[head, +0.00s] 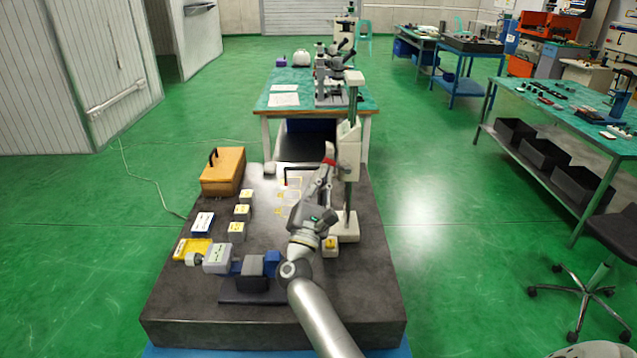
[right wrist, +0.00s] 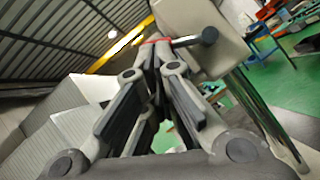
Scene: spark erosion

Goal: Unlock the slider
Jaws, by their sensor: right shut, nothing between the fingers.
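The slider is a cream block (head: 348,150) on the upright metal column of a stand on the dark granite table. My right gripper (head: 328,163) is upright just left of the slider in the head view. Its fingers are together and empty, with the tips (right wrist: 156,46) close to the lever. A red part shows at the tips; I cannot tell whether they touch the lever. My left gripper is not in view.
On the granite table (head: 190,305) are a wooden box (head: 223,170), several small gauge blocks, a yellow item (head: 192,249) and a vise-like device (head: 252,266). A green-topped table (head: 360,101) with a microscope stands behind. A workbench (head: 575,115) stands at right.

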